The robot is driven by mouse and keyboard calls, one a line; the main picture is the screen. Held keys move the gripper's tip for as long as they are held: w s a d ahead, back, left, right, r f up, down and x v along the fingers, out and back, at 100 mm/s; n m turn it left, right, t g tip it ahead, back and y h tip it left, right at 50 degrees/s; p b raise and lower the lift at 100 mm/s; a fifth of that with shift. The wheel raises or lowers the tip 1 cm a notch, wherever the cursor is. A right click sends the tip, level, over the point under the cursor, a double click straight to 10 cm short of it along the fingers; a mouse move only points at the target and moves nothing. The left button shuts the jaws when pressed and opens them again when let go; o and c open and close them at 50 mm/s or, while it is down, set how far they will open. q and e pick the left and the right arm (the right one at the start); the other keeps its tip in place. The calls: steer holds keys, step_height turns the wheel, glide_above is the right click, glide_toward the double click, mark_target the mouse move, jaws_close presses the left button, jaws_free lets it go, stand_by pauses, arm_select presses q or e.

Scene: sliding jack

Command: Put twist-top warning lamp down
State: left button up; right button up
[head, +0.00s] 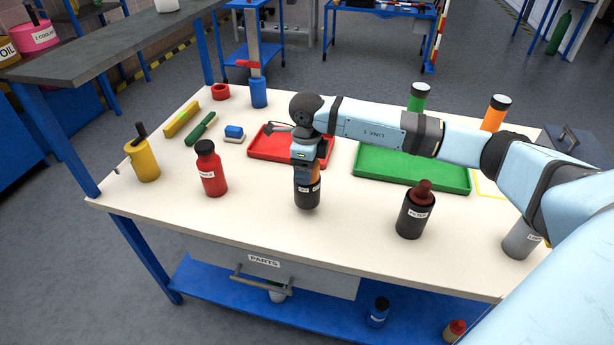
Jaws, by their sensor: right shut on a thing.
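My right gripper (307,162) points down over the middle of the table and is shut on the warning lamp (307,195). The lamp is upright, with a black, labelled lower body and an orange band above it. Its top is hidden by the gripper. Its base is at or just above the white tabletop (262,215); I cannot tell whether it touches. My left gripper is not in view.
A red tray (262,151) lies behind the lamp, and a green tray (410,170) lies behind right. A red bottle (211,170) stands to the left and a dark bottle (415,212) to the right. Bare tabletop surrounds the lamp's base, with the front edge nearby.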

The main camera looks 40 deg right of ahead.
step_height(320, 180, down, 3)
steer(key=shift+f, duration=0.15)
steer(key=o, duration=1.4)
steer(key=shift+f, duration=0.1)
